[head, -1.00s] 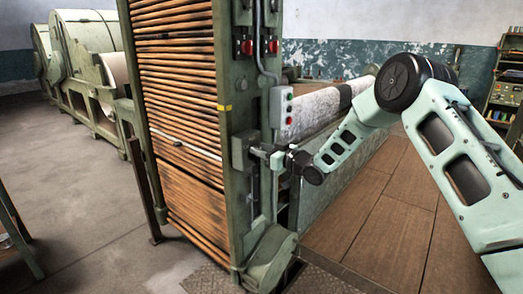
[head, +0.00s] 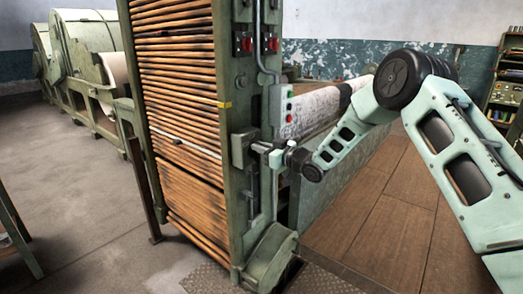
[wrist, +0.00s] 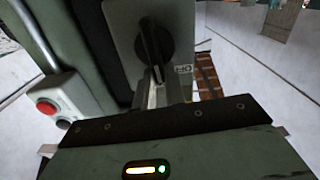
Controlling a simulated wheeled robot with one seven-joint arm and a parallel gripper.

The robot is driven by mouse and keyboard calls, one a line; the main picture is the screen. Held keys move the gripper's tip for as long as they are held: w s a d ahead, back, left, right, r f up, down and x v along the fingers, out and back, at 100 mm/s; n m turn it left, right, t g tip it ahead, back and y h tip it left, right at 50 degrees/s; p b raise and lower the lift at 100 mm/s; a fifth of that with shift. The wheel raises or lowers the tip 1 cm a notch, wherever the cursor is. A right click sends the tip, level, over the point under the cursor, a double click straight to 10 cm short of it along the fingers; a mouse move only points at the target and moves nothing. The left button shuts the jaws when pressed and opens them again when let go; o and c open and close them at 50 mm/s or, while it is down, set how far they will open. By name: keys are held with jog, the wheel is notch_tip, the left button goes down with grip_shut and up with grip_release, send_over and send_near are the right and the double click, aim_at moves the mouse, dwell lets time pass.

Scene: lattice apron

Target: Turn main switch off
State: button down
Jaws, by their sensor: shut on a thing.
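The main switch is a grey box (head: 239,150) on the green upright of the lattice apron. In the wrist view its face (wrist: 124,24) carries a black rotary knob (wrist: 154,45), whose handle lies nearly upright in the picture. My gripper (head: 260,148) reaches the box from the right. In the wrist view my gripper's fingers (wrist: 158,88) are shut on the lower part of the knob. The fingertips and the contact are partly in shadow and hard to make out.
A push-button box (head: 281,106) with red and green buttons is close above my gripper; its red button (wrist: 47,106) shows in the wrist view. Two red switches (head: 246,46) sit higher on the upright. A roll (head: 318,110) lies behind. Brown floor (head: 370,225) is clear at right.

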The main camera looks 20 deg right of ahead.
jog(key=n+b, duration=0.3)
jog(key=a+f+n+b, duration=0.1)
jog(key=n+b, duration=0.1)
jog(key=b, duration=0.2)
jog(key=s+n+b, duration=0.1)
jog(key=n+b, duration=0.2)
jog(key=b, duration=0.1)
jog(key=shift+a+f+n, duration=0.3)
jog(key=shift+f, duration=0.05)
jog(key=n+b, duration=0.3)
jog(key=b, duration=0.1)
jog(key=f+n+b, duration=0.1)
jog(key=n+b, duration=0.2)
jog(key=b, duration=0.1)
jog(key=shift+s+a, duration=0.2)
jog(key=shift+n+b, duration=1)
jog(key=shift+b, duration=0.15)
jog(key=shift+d+r+n, duration=0.1)
jog(key=shift+n, duration=0.2)
jog(key=c, duration=1.5)
grip_release()
jog(key=shift+o, duration=0.2)
